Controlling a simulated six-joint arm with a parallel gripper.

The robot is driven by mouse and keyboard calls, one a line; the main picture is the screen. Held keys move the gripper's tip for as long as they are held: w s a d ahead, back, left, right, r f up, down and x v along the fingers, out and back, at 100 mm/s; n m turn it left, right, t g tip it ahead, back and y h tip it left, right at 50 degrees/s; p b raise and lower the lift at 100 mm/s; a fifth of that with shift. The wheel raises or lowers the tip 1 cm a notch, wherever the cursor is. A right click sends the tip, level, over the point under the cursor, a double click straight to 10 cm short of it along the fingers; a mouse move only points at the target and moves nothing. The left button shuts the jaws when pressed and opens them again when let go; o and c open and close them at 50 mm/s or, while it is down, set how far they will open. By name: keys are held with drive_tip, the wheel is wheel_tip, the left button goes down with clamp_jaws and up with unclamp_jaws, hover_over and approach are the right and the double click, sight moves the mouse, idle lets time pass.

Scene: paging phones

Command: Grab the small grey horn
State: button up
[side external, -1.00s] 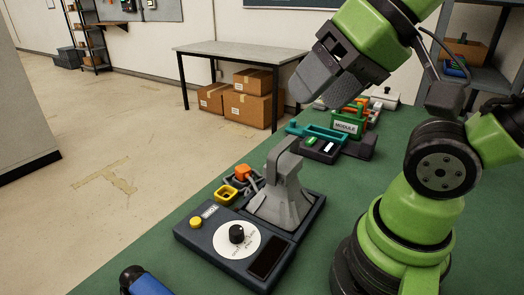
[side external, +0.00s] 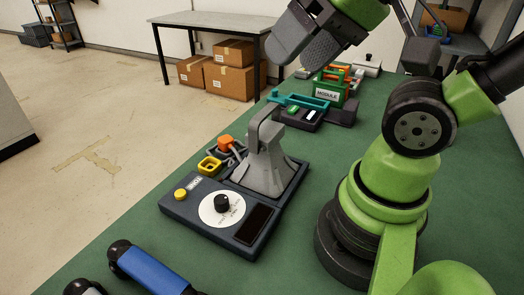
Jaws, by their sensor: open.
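The grey horn (side external: 265,162) stands on the right back part of a dark console (side external: 178,212), with its wide flared end down and its narrow bent neck up. My gripper (side external: 287,58) is open and hangs near the top of the side view, above and a little behind the horn in the picture. It is apart from the horn, and nothing shows between its fingers.
The console has a white dial with a black knob (side external: 222,203), a yellow button (side external: 180,194) and orange and yellow parts beside the horn. Behind it are a teal-handled unit (side external: 298,100) and a green module (side external: 330,91). Blue (side external: 150,270) and grey (side external: 85,288) handles lie in front.

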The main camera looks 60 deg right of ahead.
drive_tip(key=shift+c, duration=0.2)
idle(0.3)
drive_tip(key=shift+c, duration=0.9)
drive_tip(key=n+g+h, duration=0.7)
drive_tip(key=n+h, duration=0.8)
drive_tip(key=n, duration=0.7)
approach(262, 114)
drive_tip(key=x, duration=0.9)
drive_tip(key=shift+f, duration=0.1)
